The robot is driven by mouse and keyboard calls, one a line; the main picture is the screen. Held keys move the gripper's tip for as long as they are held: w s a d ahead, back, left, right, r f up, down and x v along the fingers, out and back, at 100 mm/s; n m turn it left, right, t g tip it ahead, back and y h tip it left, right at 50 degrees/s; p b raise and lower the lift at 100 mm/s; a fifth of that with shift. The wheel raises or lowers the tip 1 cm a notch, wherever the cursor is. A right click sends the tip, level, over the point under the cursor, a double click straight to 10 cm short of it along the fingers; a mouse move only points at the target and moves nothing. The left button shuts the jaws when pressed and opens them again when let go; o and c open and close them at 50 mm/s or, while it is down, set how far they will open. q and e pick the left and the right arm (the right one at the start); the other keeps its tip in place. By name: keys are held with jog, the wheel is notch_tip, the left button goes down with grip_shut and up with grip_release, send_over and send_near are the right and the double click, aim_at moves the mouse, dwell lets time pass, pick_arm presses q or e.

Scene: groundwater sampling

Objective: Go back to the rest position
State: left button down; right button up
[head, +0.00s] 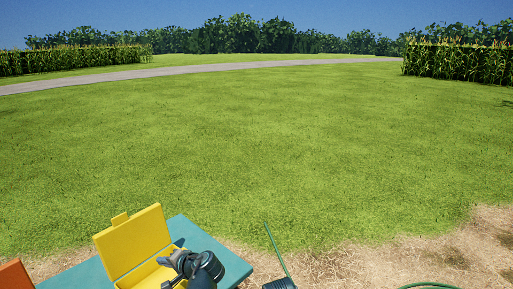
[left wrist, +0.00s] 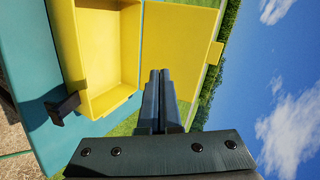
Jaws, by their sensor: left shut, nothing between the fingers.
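My left gripper (head: 172,265) is at the bottom of the head view, in front of or over the open yellow case (head: 132,243). In the left wrist view its two dark fingers (left wrist: 160,76) are together with nothing between them. The case also shows in the left wrist view (left wrist: 128,50), with its lid raised and the visible part of its inside bare. The case stands on a teal table (head: 228,262). My right gripper is not seen in either view.
An orange thing (head: 14,276) is cut off at the lower left. A small black piece (left wrist: 62,105) is beside the case. A thin green rod (head: 277,250) rises right of the table, and a green hose (head: 430,285) lies on dry ground. Open grass (head: 280,140) lies beyond.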

pick_arm(q)
jog(key=s+d+f+g+h, duration=0.3)
jog(key=s+d+f+h, duration=0.2)
jog(key=s+d, duration=0.4)
jog(key=s+d+f+g+h+p, duration=0.1)
jog(key=s+d+f+g+h, duration=0.2)
jog(key=s+d, duration=0.6)
jog(key=d+f+h, duration=0.1)
jog(key=d+f, duration=0.1)
jog(key=d, duration=0.4)
jog(key=shift+d+g+h+p, duration=0.2)
jog(key=shift+g+h+p, duration=0.1)
jog(key=shift+g+h, duration=0.1)
jog(key=shift+f, duration=0.1)
